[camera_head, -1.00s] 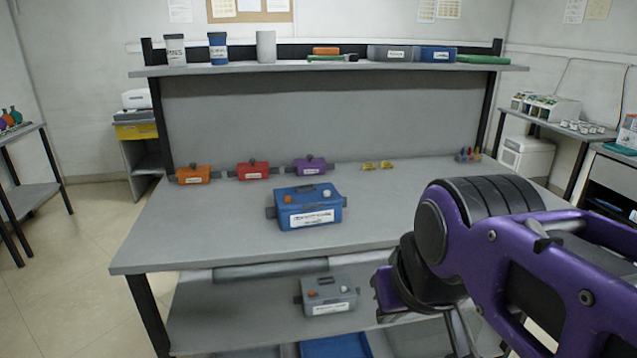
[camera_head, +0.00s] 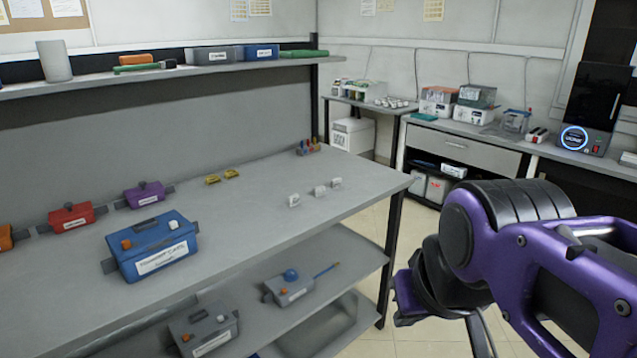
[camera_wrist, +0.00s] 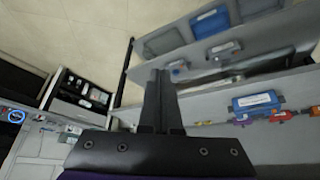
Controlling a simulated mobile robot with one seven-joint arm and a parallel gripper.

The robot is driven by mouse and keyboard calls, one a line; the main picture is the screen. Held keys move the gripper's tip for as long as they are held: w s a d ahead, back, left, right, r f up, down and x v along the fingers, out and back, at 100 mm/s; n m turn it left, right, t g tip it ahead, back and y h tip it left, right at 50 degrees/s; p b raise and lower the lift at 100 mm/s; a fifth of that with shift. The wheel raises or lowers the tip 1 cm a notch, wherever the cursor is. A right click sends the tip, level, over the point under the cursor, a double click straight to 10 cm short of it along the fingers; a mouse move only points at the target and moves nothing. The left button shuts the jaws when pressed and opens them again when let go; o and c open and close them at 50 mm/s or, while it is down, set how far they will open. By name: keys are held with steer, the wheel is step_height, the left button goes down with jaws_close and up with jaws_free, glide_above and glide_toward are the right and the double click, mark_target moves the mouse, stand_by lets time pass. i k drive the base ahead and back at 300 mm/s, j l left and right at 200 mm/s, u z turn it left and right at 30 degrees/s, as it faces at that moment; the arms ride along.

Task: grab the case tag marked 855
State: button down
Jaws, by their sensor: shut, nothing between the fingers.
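Three small white tags stand in a loose row near the right end of the bench top: a front-left tag (camera_head: 293,200), a middle tag (camera_head: 320,191) and a far-right tag (camera_head: 336,183). Their markings are too small to read, so I cannot tell which one is 855. More small white pieces (camera_head: 393,103) lie on the table in the back corner, also unreadable. My gripper (camera_wrist: 158,78) is shut and empty in the wrist view, its fingers together and clear of the bench. I cannot make out the tags in the wrist view.
A blue case (camera_head: 153,247) sits on the bench (camera_head: 250,225), with red (camera_head: 72,217) and purple (camera_head: 148,194) cases behind it. Two yellow pieces (camera_head: 222,177) lie nearby. Grey cases stand on the lower shelf. The bench top around the tags is clear.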

mark_target(336, 183)
steer(key=i+l+u, duration=0.1)
steer(key=l, duration=0.2)
steer(key=i+l+u, duration=0.1)
steer(key=l, duration=0.25)
steer(key=i+l+u, duration=0.1)
steer(key=i+l, duration=0.15)
steer(key=i+l+u, duration=0.1)
steer(key=l, duration=0.3)
